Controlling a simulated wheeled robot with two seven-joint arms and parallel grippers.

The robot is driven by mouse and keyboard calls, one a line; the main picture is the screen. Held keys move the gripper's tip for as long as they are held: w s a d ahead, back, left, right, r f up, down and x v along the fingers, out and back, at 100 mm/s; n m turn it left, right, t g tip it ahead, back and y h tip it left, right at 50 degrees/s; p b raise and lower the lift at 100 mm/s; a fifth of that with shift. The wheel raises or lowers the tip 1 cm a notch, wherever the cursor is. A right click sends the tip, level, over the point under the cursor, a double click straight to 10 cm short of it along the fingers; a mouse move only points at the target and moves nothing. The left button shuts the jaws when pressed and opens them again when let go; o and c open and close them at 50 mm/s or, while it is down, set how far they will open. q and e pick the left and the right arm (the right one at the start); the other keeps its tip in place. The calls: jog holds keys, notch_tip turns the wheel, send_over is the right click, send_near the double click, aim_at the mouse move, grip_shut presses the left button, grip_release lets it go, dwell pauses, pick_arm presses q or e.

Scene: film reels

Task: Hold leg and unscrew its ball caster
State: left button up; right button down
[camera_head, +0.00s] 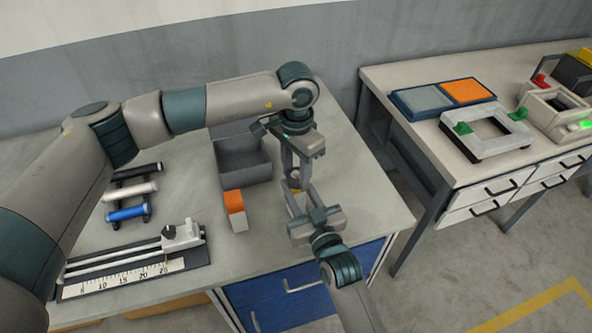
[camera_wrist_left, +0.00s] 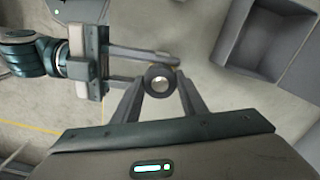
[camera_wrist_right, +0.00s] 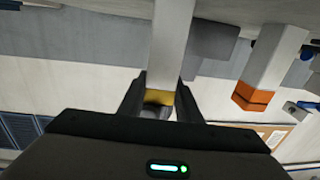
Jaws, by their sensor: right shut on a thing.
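The leg (camera_wrist_right: 172,45) is a pale square post with a yellow band (camera_wrist_right: 160,98) at its caster end. My right gripper (camera_head: 299,200) is shut on the leg near that band; in the right wrist view its fingers (camera_wrist_right: 160,92) stand on both sides. The ball caster (camera_wrist_left: 160,82), a dark round housing with a shiny ball, is on the upper end of the upright leg. My left gripper (camera_head: 291,172) points down over it, one finger on each side of the housing. I cannot tell whether these fingers (camera_wrist_left: 160,90) touch it.
A second leg with an orange end (camera_head: 234,201) stands beside an open grey bin (camera_head: 245,172). Several coloured rollers (camera_head: 130,192) and a ruler fixture (camera_head: 135,268) lie at the left of the table. A second bench (camera_head: 440,80) with trays and frames stands at the right, across a gap.

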pick_arm(q)
jog(key=c, duration=0.4)
jog(key=n, duration=0.7)
jog(key=shift+n, duration=0.4)
jog(key=n, duration=0.8)
jog(key=shift+n, duration=0.4)
jog(key=n, duration=0.4)
jog(key=shift+r, duration=0.1)
jog(key=n, duration=0.4)
jog(key=shift+n, duration=0.4)
jog(key=n, duration=0.4)
jog(key=shift+n, duration=0.3)
jog(key=n, duration=0.8)
jog(key=shift+n, duration=0.4)
jog(key=n, duration=0.6)
jog(key=shift+r, duration=0.1)
jog(key=n, duration=0.9)
